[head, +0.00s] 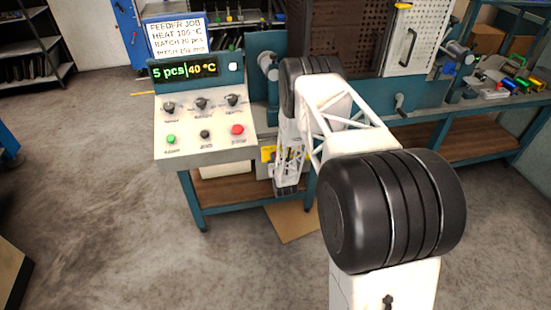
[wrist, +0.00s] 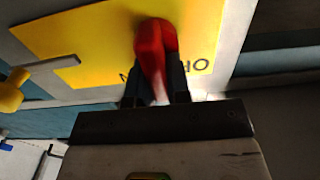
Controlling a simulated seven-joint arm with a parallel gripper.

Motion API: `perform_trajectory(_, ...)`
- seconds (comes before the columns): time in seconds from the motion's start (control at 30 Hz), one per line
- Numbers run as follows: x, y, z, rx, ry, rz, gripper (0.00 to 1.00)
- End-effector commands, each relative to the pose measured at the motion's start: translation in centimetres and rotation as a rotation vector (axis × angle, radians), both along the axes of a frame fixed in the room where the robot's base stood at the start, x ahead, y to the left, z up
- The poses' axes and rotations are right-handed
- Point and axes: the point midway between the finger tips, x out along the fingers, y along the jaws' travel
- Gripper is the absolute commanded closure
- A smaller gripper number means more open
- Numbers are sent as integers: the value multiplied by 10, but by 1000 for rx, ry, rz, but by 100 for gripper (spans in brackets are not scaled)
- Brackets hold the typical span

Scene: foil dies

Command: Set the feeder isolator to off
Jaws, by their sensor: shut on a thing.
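The feeder isolator shows in the wrist view as a red handle (wrist: 152,50) on a yellow plate (wrist: 90,38). The red handle is hidden there by my arm.
The console (head: 195,130) has several knobs and buttons and a display (head: 187,71) reading 5 pcs and 40 °C. A sign (head: 175,35) stands above it. In the wrist view a yellow knob with a grey bar (wrist: 12,90) is at the left. The floor left of the console is clear.

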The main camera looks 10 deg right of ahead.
Motion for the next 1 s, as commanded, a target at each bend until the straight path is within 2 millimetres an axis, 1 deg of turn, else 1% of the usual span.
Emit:
perform_trajectory(0.17, 0, 1, 0, -50, 0, 0, 100)
perform_trajectory(0.37, 0, 3, 0, -160, 0, 0, 100)
perform_trajectory(0.57, 0, 6, -1, -322, 1, 0, 100)
perform_trajectory(1.0, 0, 13, -5, -740, 0, 0, 100)
